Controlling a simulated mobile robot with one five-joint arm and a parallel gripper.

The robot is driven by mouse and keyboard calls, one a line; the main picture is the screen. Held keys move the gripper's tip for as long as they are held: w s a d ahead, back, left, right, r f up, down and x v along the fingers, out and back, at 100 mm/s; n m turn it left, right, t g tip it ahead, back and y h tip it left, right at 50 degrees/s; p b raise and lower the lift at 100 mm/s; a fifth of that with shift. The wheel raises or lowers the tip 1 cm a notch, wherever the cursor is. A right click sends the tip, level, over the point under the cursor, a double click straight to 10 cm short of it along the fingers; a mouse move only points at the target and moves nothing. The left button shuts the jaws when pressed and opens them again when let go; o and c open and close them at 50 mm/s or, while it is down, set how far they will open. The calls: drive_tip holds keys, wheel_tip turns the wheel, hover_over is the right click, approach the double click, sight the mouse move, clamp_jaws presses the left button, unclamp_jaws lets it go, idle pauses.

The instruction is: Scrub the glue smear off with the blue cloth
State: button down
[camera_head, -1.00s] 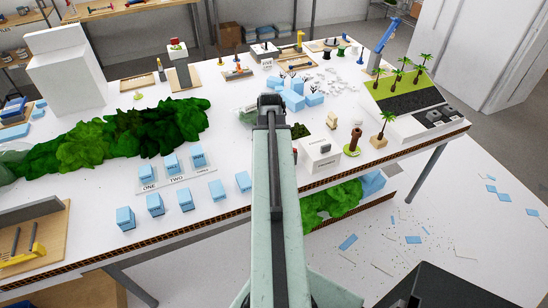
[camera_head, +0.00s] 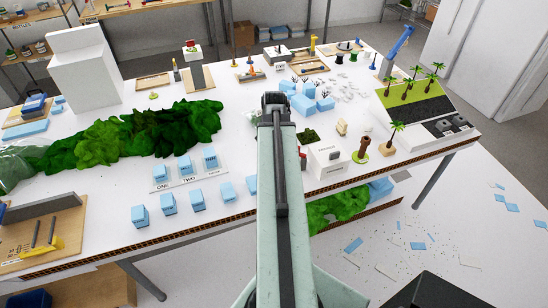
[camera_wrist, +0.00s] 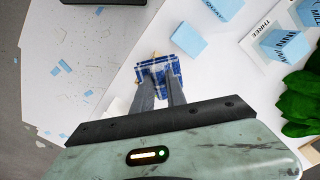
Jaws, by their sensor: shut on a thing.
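The blue checked cloth (camera_wrist: 155,63) is bunched between the fingers of my gripper (camera_wrist: 161,76) in the wrist view. The fingers are shut on it, and the cloth spreads a little beyond the fingertips. It is over the white table near the edge; I cannot tell whether it touches the surface. In the head view my arm hides the gripper and the cloth. I cannot make out the glue smear in either view.
Blue blocks (camera_head: 199,200) and a long green foliage strip (camera_head: 130,132) lie left of my arm. A white box (camera_head: 327,158) and a palm-tree model (camera_head: 425,104) stand to the right. The table's front edge (camera_head: 210,224) is close; scraps litter the floor beyond.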

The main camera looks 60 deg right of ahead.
drive_tip(key=shift+r+p, duration=0.35)
drive_tip(key=shift+r, duration=0.5)
wheel_tip(320, 180, up, 3)
drive_tip(key=p, duration=0.3)
drive_tip(key=shift+r, duration=0.1)
